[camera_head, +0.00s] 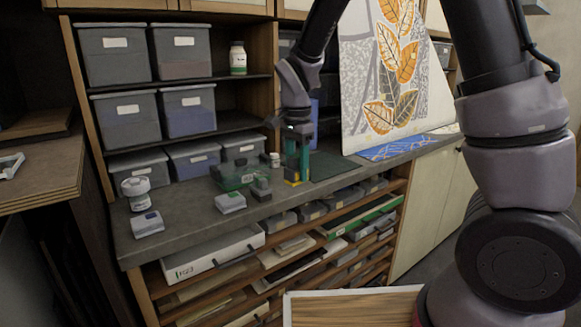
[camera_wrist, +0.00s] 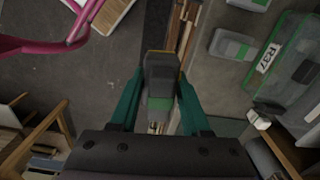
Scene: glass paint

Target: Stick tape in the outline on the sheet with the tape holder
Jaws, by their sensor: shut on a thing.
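My gripper (camera_head: 294,178) is over the counter's front part, pointing down, with teal fingers. In the wrist view my gripper (camera_wrist: 161,76) is shut on a dark grey block-like holder (camera_wrist: 160,95) with a green band and a yellow far edge, which I take as the tape holder. In the head view the held thing is small and only a yellow edge shows clearly. A blue sheet with white lines (camera_head: 400,147) lies flat on the counter to the right. A large panel with orange leaves (camera_head: 390,75) stands behind it. I cannot make out a tape outline.
Left of my gripper on the counter (camera_head: 190,222) are a green clear box (camera_head: 234,178), small grey-and-white blocks (camera_head: 230,202) and a white jar (camera_head: 136,190). A dark green mat (camera_head: 332,166) lies to the right. Shelves with bins stand behind; open drawers are below.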

